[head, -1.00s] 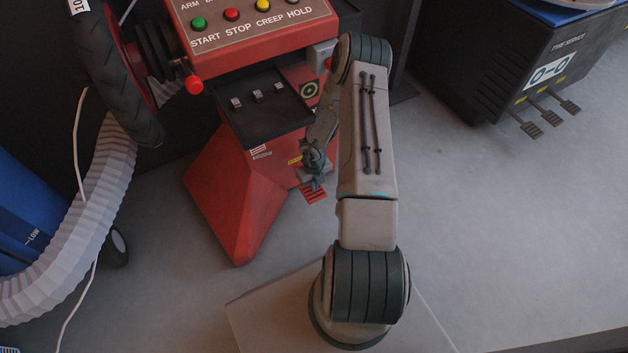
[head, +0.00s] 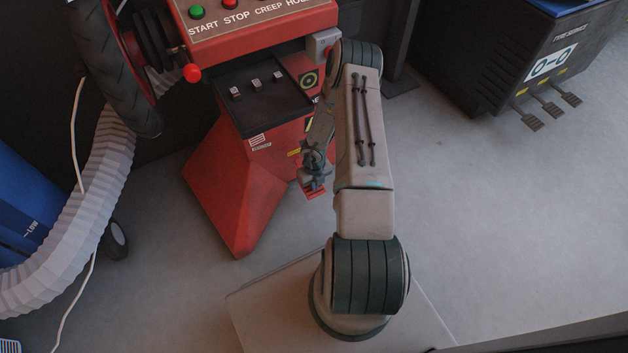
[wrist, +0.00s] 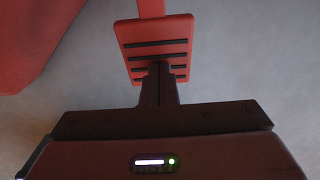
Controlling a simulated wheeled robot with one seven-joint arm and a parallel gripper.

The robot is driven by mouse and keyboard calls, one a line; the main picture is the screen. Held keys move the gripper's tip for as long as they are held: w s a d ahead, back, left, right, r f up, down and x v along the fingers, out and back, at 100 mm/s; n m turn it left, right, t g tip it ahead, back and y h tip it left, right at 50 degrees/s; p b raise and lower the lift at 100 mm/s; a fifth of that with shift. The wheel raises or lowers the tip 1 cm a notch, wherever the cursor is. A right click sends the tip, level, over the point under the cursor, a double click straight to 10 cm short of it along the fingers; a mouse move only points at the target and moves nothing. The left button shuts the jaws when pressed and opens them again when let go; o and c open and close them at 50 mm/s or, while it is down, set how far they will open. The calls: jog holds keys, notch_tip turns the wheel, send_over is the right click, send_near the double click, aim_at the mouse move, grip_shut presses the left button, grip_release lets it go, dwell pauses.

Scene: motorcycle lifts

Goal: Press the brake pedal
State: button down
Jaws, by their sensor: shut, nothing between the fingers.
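The brake pedal is a red plate with black grip strips (wrist: 152,32) on a red arm, at the top middle of the wrist view. In the head view only a small red part of the pedal (head: 316,194) shows beside my gripper (head: 314,187), at the foot of the red machine. In the wrist view my gripper (wrist: 159,68) is shut and empty, its fingertips over the lower part of the pedal plate. I cannot tell whether the tips touch it. My gripper hides the pedal's near edge.
The red machine (head: 235,190) with its button panel (head: 260,15) stands close to the left of my arm. A dark cabinet (head: 490,60) with several small pedals (head: 551,108) stands at the upper right. A white hose (head: 90,220) is at the left. The grey floor at right is clear.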

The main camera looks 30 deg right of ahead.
jog(key=shift+s+f, duration=0.25)
jog(key=shift+f, duration=0.15)
jog(key=shift+r, duration=0.1)
notch_tip(320, 180, up, 14)
jog(key=s+p, duration=0.2)
jog(key=p, duration=0.5)
jog(key=shift+s+p, duration=0.4)
jog(key=shift+r, duration=0.1)
dwell(0.6)
